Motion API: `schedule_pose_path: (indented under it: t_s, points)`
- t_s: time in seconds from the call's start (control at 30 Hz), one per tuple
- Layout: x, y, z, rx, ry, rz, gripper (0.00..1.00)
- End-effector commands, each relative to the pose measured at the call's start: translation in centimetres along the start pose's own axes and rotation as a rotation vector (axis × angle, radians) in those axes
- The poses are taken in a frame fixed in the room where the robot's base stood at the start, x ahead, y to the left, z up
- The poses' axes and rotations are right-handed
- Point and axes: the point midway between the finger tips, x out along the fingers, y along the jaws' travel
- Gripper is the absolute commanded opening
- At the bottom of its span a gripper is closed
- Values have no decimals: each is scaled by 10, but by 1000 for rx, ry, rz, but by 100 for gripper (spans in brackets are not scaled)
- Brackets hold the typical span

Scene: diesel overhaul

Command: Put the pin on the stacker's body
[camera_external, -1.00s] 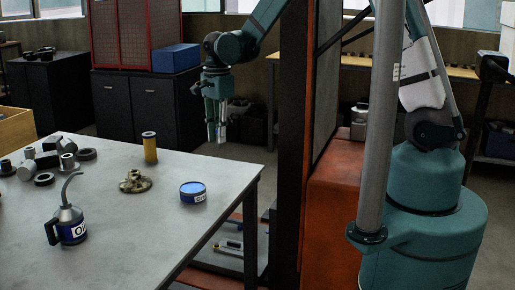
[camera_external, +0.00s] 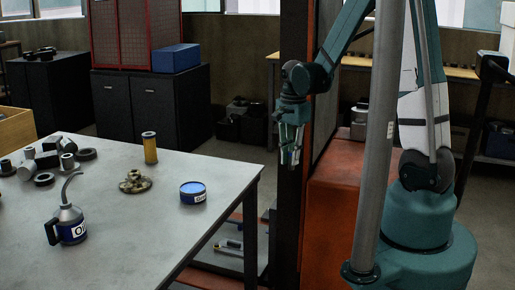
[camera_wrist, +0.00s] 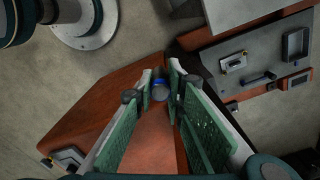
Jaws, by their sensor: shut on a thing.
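My gripper (camera_external: 292,158) hangs pointing down in front of the stacker's dark mast in the external view. In the wrist view its green-padded fingers (camera_wrist: 160,95) are shut on a small grey pin (camera_wrist: 160,92) with a blue band. In the external view the pin is too small to make out between the fingers. The stacker's orange body (camera_external: 345,190) stands to the right of and below the gripper. In the wrist view the orange body (camera_wrist: 155,145) lies beneath the fingers, with a gap I cannot measure.
The grey workbench (camera_external: 140,235) stands at left with an oil can (camera_external: 69,226), a blue tin (camera_external: 193,192), a yellow cylinder (camera_external: 150,147) and several metal parts. The tall dark mast (camera_external: 291,90) rises close to my gripper. A grey post (camera_external: 377,130) stands in the foreground.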

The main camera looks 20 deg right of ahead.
Motion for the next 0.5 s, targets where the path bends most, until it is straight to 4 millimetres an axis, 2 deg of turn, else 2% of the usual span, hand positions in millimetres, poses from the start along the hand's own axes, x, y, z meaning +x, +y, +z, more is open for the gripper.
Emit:
schedule_pose_path:
  t_s: [0.03, 0.3, 0.5]
  points:
    - [10, 10, -9, 0, 0, 0, 0]
    - [37, 58, -42, -24, 0, 0, 0]
    - [48, 80, -55, -38, 0, 0, 0]
